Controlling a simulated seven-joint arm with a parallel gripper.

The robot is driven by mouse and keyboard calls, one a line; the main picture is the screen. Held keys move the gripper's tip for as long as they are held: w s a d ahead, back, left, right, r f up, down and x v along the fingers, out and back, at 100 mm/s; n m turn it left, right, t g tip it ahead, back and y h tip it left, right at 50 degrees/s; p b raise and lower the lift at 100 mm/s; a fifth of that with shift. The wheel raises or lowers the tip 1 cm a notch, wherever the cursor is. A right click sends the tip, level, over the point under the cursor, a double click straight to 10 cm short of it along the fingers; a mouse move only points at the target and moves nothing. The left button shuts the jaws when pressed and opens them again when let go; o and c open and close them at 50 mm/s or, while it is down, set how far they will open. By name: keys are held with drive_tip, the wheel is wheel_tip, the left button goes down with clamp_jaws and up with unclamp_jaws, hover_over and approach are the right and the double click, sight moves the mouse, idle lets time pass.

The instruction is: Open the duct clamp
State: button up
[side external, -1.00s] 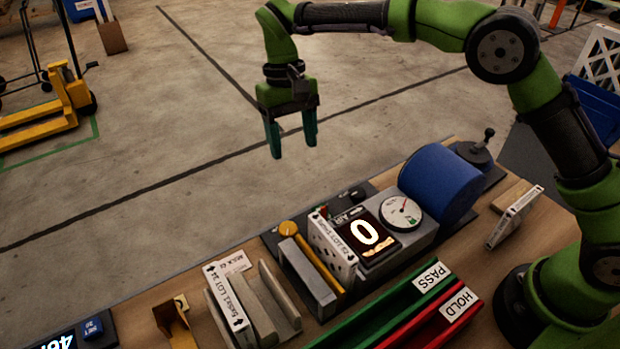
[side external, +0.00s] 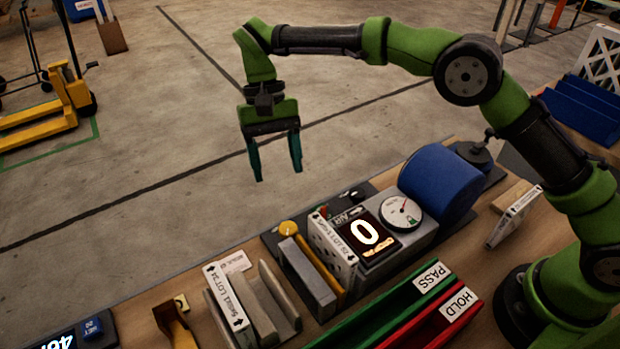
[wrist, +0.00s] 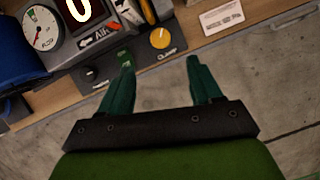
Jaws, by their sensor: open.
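The duct clamp's yellow knob (side external: 288,229) sits at the left end of the dark test rig on the bench. In the wrist view the yellow knob (wrist: 160,39) has a "CLAMP" label beside it and lies just beyond the gap between my fingertips. My gripper (side external: 278,174) hangs in the air above and slightly left of the knob, fingers down. Its teal fingers (wrist: 160,63) are apart with nothing between them. A white boxed filter (side external: 332,252) stands upright in the rig beside a yellow bar (side external: 321,268) and a grey block.
The display (side external: 365,234) reads 0, with a dial gauge (side external: 401,212) and a blue cylinder (side external: 441,184) to its right. Green PASS (side external: 393,307) and red HOLD (side external: 424,325) trays lie in front. Another filter box (side external: 229,300) stands left in a holder. Space around my gripper is clear.

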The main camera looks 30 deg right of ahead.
sight(288, 227)
drive_tip(key=x, duration=1.2)
drive_tip(key=shift+r, duration=0.1)
drive_tip(key=c, duration=1)
